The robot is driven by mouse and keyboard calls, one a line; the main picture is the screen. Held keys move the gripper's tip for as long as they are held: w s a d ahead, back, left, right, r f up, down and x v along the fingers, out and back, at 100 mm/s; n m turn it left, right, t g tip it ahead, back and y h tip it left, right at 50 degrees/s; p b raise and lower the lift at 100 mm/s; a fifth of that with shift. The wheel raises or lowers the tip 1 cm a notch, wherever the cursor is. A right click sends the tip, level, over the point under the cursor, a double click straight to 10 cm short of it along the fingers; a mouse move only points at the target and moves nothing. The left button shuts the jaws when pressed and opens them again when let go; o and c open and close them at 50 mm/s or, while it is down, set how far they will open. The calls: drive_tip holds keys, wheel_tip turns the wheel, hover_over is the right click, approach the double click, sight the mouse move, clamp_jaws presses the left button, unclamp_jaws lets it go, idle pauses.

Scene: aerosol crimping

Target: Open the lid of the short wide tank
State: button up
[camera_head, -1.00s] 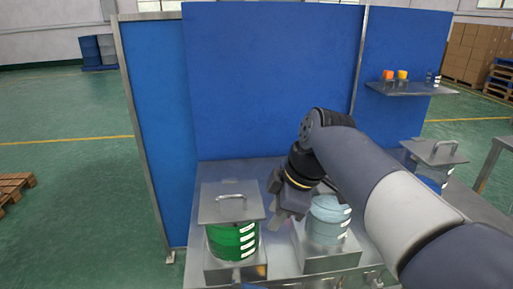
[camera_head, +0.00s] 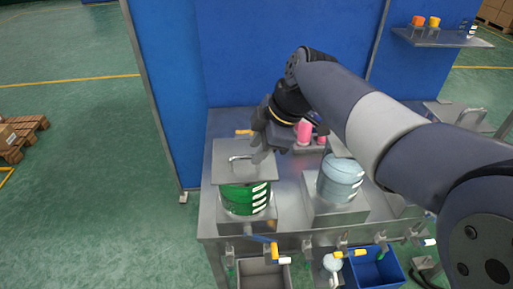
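A wide tank with green contents (camera_head: 245,200) stands at the front left of the metal bench, and looks like the short wide tank. Its flat grey square lid (camera_head: 226,174) lies on top, with a bar handle (camera_head: 238,157) on it. My gripper (camera_head: 260,152) points down over the right part of this lid, close to the right end of the handle. Whether it touches the handle, and how far its fingers are apart, I cannot tell. A light blue tank (camera_head: 340,178) stands to the right, its top partly behind my arm.
Pink items (camera_head: 304,132) stand on the bench (camera_head: 288,188) behind the tanks. Another lidded tank (camera_head: 458,113) is at the right, partly hidden by my arm. Valves line the bench front, above a grey bin (camera_head: 262,273) and a blue bin (camera_head: 378,270). A blue partition (camera_head: 270,50) closes the back.

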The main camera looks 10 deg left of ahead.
drive_tip(key=shift+a+f, duration=0.3)
drive_tip(key=shift+f, duration=0.3)
drive_tip(key=shift+c, duration=0.4)
clamp_jaws()
